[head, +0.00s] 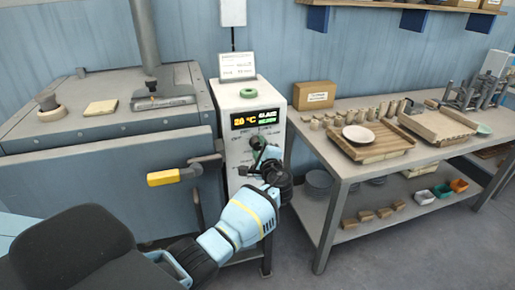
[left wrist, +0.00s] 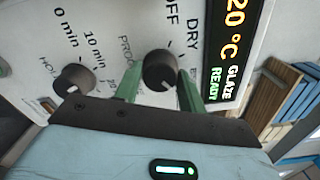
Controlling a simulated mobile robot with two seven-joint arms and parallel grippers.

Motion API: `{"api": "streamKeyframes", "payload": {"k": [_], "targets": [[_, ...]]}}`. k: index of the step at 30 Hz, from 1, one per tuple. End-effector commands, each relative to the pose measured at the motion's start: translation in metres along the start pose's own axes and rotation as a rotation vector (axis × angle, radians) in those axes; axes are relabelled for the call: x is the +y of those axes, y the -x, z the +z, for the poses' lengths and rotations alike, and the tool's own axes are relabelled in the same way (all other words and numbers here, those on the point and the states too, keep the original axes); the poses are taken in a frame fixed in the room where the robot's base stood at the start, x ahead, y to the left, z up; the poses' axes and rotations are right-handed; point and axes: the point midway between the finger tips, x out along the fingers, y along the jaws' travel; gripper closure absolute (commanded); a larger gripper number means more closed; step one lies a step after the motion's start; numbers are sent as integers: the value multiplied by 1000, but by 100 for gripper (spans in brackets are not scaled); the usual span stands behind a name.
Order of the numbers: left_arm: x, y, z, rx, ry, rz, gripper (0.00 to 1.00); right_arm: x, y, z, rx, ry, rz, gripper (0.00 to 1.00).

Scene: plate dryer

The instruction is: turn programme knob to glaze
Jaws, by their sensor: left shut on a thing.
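The dark round programme knob (left wrist: 160,70) is on the white control box (head: 238,170). In the left wrist view it sits between the two green fingers of my left gripper (left wrist: 160,84), which is shut on it. A short white mark shows on the knob's lower part; OFF and DRY are printed beside it, and other labels are partly hidden. In the head view my left gripper (head: 262,152) reaches the box front. My right gripper is not in view.
A second knob (left wrist: 73,80), marked 0 min and 10 min, is beside the programme knob. The grey kiln-like dryer (head: 110,160) with a yellow handle (head: 163,178) stands left. A metal table (head: 345,172) with trays and pots stands right.

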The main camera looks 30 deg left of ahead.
Motion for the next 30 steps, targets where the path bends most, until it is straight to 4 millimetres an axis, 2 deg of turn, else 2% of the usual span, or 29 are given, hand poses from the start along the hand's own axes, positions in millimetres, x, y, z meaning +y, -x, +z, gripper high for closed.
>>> {"api": "streamKeyframes", "payload": {"k": [10, 26, 27, 30], "targets": [[-1, 0, 0, 0, -136, -2, 83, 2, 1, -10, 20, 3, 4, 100], [0, 0, 0, 0, -160, -2, 83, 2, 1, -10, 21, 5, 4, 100], [0, 0, 0, 0, -160, -2, 57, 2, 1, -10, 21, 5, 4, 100], [0, 0, 0, 0, -159, -1, 44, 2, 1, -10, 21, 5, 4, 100]]}}
